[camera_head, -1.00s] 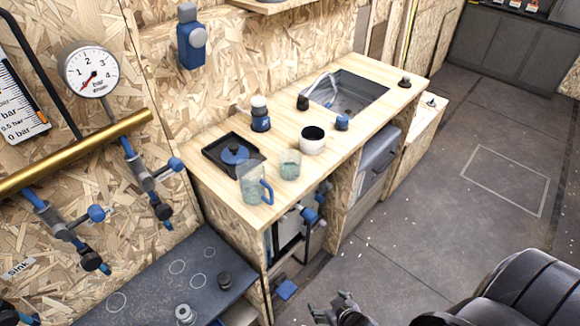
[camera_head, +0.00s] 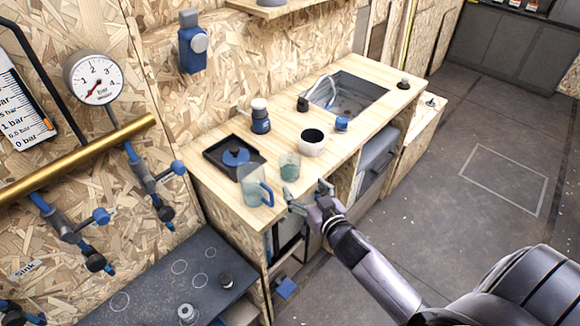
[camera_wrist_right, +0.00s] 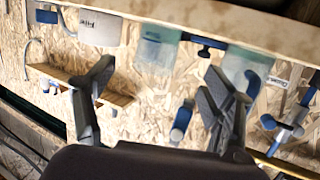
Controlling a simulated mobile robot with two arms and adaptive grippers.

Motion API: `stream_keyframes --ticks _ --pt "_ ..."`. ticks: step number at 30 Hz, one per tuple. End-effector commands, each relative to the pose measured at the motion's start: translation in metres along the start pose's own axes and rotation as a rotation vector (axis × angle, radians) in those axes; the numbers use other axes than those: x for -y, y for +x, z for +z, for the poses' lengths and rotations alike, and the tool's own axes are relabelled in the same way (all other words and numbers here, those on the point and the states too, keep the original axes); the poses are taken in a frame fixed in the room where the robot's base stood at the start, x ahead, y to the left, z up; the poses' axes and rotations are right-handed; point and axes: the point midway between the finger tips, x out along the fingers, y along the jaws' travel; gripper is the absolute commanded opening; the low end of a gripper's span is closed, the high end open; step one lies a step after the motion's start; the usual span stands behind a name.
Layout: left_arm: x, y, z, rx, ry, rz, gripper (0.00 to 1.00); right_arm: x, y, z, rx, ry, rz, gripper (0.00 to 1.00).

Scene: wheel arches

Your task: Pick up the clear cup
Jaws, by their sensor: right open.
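The clear cup (camera_head: 290,166) stands upright near the front edge of the wooden counter (camera_head: 228,208), between a clear jug with a blue handle (camera_head: 252,187) and a white mug (camera_head: 312,146). My right gripper (camera_head: 308,191) is open and empty at the counter's front edge, on the near side of the cup and apart from it. In the right wrist view, the open fingers (camera_wrist_right: 158,82) spread below the cup (camera_wrist_right: 157,52), which shows between them near the top. My left gripper is not in view.
The jug (camera_wrist_right: 246,66) and white mug (camera_wrist_right: 98,28) flank the cup closely. A black tray with a blue disc (camera_head: 236,156), a blue-and-white bottle (camera_head: 260,116) and a sink (camera_head: 348,94) are farther back. A lower dark shelf (camera_head: 150,284) lies at the lower left.

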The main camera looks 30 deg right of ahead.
Motion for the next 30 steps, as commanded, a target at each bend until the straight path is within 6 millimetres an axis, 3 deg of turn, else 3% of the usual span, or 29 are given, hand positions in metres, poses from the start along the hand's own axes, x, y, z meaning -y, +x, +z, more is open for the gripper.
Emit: stream_keyframes --ticks 4,14,21,30 --pt "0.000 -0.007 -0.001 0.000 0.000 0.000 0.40 0.000 0.028 -0.002 0.000 0.000 0.001 0.77" --pt "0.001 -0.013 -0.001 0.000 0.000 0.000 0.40 -0.001 0.052 0.000 0.001 0.001 0.001 0.77" --pt "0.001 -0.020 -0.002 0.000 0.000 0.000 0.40 -0.003 0.084 0.003 0.001 0.000 0.001 0.77" --pt "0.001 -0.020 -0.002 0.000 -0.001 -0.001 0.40 -0.003 0.094 0.004 0.001 0.001 0.000 0.77"
